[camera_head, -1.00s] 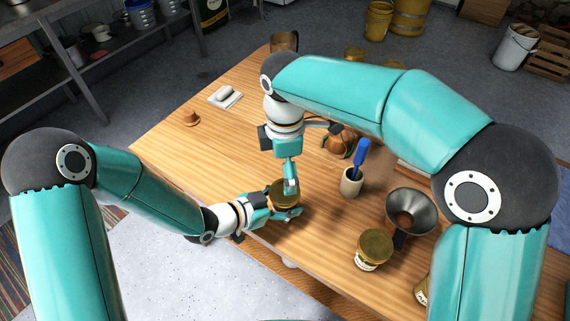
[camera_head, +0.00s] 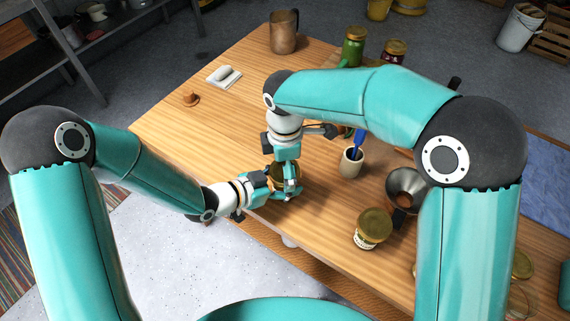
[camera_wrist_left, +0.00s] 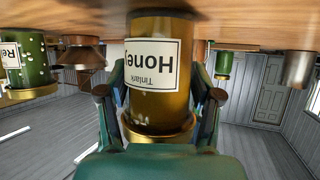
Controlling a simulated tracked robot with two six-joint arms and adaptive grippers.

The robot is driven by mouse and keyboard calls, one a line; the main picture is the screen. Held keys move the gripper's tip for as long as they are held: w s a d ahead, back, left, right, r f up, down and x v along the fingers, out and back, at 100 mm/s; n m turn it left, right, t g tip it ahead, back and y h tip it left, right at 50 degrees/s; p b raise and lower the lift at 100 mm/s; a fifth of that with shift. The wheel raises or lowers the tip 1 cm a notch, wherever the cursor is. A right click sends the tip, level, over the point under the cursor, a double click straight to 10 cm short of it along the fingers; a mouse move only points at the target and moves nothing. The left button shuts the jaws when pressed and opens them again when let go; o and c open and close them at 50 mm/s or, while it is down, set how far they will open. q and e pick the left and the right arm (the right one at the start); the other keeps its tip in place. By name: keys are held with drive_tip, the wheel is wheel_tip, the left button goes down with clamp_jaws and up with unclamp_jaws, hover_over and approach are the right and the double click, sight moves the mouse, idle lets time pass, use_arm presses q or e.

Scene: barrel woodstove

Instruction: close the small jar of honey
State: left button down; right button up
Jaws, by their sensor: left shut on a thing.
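The honey jar (camera_wrist_left: 152,75) is amber with a white "Honey" label and shows upside down in the left wrist view. A gold lid (camera_wrist_left: 158,133) sits at its mouth; I cannot tell how tightly. My left gripper (camera_head: 282,187) is shut around the jar near the table's front edge, a finger on each side. My right gripper (camera_head: 287,184) points down at the jar's top from above. Its fingers are at the lid and hide part of it, so its grip is unclear.
A cup (camera_head: 351,161) with a blue-handled tool is behind. A copper mug (camera_head: 284,32), a green jar (camera_head: 353,47) and a white dish (camera_head: 224,76) stand farther back. The table's left part is mostly clear.

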drive_tip(key=c, duration=1)
drive_tip(key=m, duration=0.6)
drive_tip(key=o, duration=1.2)
drive_tip(key=shift+o, duration=0.2)
drive_tip(key=shift+r, duration=0.1)
drive_tip(key=shift+r, duration=2.2)
